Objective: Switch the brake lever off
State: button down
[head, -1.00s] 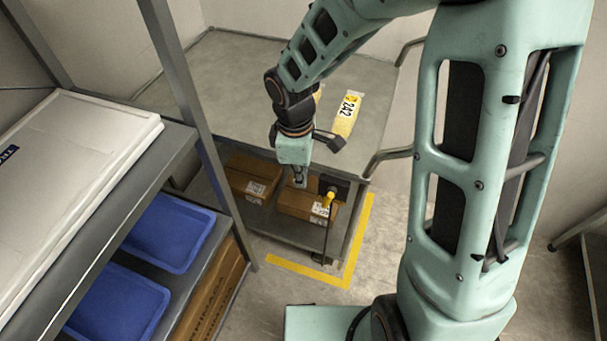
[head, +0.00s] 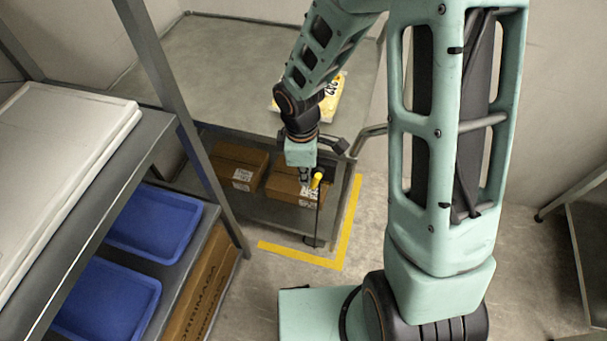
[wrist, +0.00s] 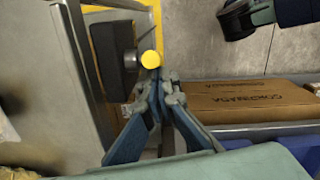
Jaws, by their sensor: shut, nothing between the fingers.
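In the wrist view the round yellow knob (wrist: 151,60) sits beside a black block (wrist: 116,60) on the cart's side. My gripper (head: 306,176) points down just left of the knob in the head view. In the wrist view its fingertips (wrist: 161,82) are together, empty, just below the knob. I cannot tell whether they touch it. The lever's lower part is mostly hidden by the gripper in the wrist view.
Cardboard boxes (head: 238,165) lie on the cart's lower shelf. A yellow package (head: 326,103) is on its top, partly behind my arm. A rack with blue trays (head: 155,222) stands at the left. Yellow tape (head: 302,256) marks the floor; bare floor lies to the right.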

jog(key=shift+f+g+h+b, duration=0.2)
jog(key=shift+h+b, duration=0.15)
jog(key=shift+h, duration=0.2)
jog(key=shift+f+g+h+b, duration=0.2)
jog(key=shift+h+b, duration=0.15)
jog(key=shift+h, duration=0.2)
jog(key=h, duration=0.2)
jog(key=f+g+h, duration=0.1)
jog(key=h, duration=0.1)
jog(key=g+h, duration=0.1)
jog(key=shift+d+f+h, duration=0.15)
jog(key=shift+d+h, duration=0.1)
jog(key=shift+h, duration=0.15)
jog(key=shift+s+d, duration=0.1)
jog(key=shift+d, duration=0.05)
jog(key=shift+f, duration=0.1)
dwell(0.3)
notch_tip(320, 180, up, 10)
dwell(0.7)
dwell(0.5)
